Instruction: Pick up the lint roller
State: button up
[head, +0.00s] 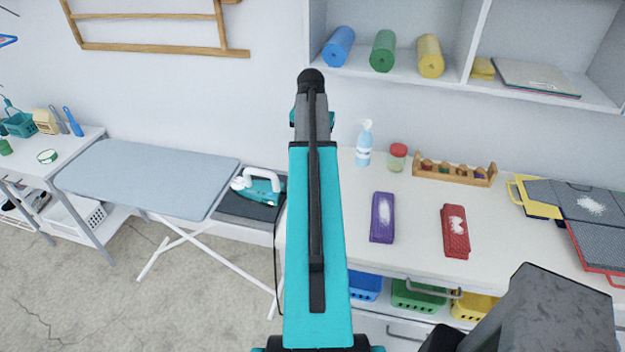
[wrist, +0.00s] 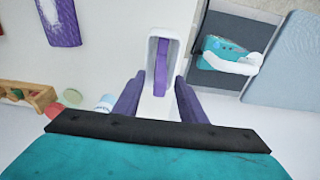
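A long white thing with a purple strip down its middle (wrist: 162,62), which looks like the lint roller, lies on the white counter in the wrist view. It lies ahead of and partly between the purple fingers of my gripper (wrist: 159,78). The fingers are apart, and I see no firm grip on it. Its near end is close to the black edge of my gripper. In the head view my teal arm hides this spot, and neither the white thing nor my fingertips can be made out.
A purple cloth with white powder (head: 382,217) and a red one (head: 455,231) lie on the counter (head: 420,195). A spray bottle (head: 364,145), a jar (head: 397,157) and a wooden rack (head: 453,174) stand behind. A teal iron (head: 260,189) is left of the counter, beside an ironing board (head: 150,185).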

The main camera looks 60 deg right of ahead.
jog(key=shift+d+f+b, duration=0.25)
jog(key=shift+f+b, duration=0.6)
jog(key=shift+f, duration=0.45)
jog(key=shift+d+f+b, duration=0.2)
jog(key=shift+f+b, duration=0.6)
jog(key=shift+f, duration=0.45)
grip_shut()
